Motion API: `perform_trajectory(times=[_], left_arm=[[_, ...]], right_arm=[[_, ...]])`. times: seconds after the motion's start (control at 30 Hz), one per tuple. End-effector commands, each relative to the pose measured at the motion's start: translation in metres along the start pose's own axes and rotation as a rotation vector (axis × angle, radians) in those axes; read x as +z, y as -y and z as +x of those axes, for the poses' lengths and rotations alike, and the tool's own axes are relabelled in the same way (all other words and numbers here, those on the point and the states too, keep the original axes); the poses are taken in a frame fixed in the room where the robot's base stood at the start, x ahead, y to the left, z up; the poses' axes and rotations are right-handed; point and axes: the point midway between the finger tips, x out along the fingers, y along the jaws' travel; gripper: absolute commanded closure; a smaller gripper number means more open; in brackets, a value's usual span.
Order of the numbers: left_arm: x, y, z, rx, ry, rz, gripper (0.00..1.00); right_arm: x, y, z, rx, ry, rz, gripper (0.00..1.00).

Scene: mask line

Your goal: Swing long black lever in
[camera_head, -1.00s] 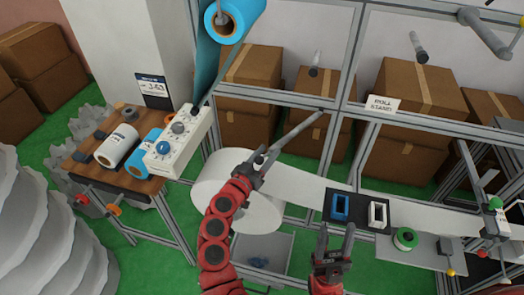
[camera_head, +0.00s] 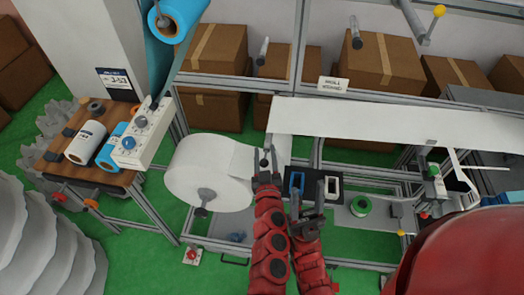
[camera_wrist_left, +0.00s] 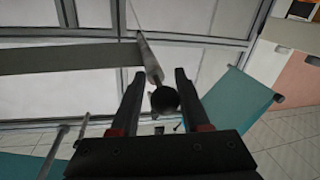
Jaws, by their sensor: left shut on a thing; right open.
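My left gripper (camera_head: 265,172) is shut on the black ball knob of the long lever, just right of the white roll. In the left wrist view the black knob (camera_wrist_left: 165,99) sits between the two fingers (camera_wrist_left: 160,100). The lever's grey rod (camera_wrist_left: 150,62) runs away from the knob toward the frame. In the head view most of the lever is hidden by my gripper and the white web.
A white roll (camera_head: 195,165) stands left of my grippers. A wooden table (camera_head: 85,172) stands left.

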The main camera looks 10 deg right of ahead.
Motion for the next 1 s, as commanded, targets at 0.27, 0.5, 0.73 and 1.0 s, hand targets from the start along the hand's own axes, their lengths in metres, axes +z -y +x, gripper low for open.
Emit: perform_trajectory(times=[0.27,0.5,0.73,1.0], left_arm=[[-0.003,0.003,0.001,-0.011,-0.008,-0.002,1.0],[-0.003,0.002,0.001,-0.009,-0.007,-0.002,0.36],[-0.001,0.001,0.001,-0.005,-0.003,-0.002,0.36],[-0.003,-0.001,-0.026,-0.003,0.0,-0.001,0.36]], right_arm=[[0.0,0.0,0.0,0.0,0.0,0.0,0.48],[0.0,0.0,0.001,0.0,0.0,0.0,0.48],[0.0,0.0,0.001,0.0,0.0,0.0,0.48],[-0.002,-0.001,0.01,0.0,0.0,0.0,0.48]])
